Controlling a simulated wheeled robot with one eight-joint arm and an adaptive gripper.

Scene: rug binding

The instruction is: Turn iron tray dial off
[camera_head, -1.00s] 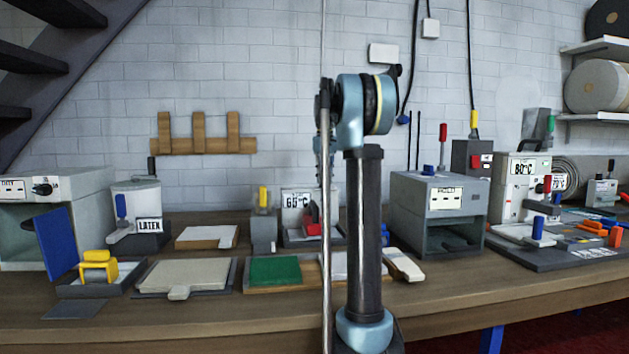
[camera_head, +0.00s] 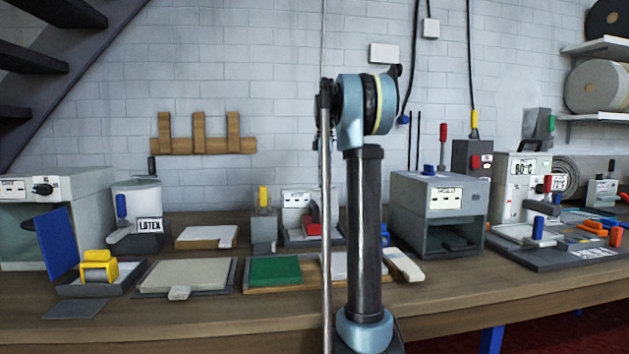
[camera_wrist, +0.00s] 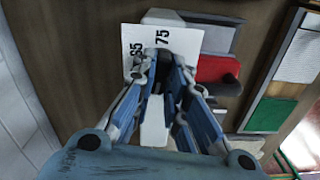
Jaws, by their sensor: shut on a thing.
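The iron tray (camera_head: 318,240) stands at the back middle of the bench in the head view, with the red-handled iron (camera_head: 311,224) on it. Its white panel (camera_head: 295,199) is upright behind the iron and shows small dark marks. In the wrist view the panel (camera_wrist: 190,40) carries the numbers 65 and 75, and the iron's red part (camera_wrist: 216,68) lies to its lower right. My gripper (camera_wrist: 163,68) is at the panel's lower edge, its blue fingers closed on the dial, which they mostly hide. In the head view my own arm hides the gripper.
A grey box with a yellow handle (camera_head: 263,225) stands just left of the iron tray. A board with a green pad (camera_head: 275,270) lies in front. A grey press (camera_head: 440,210) stands to the right, and a latex pot (camera_head: 137,210) to the left.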

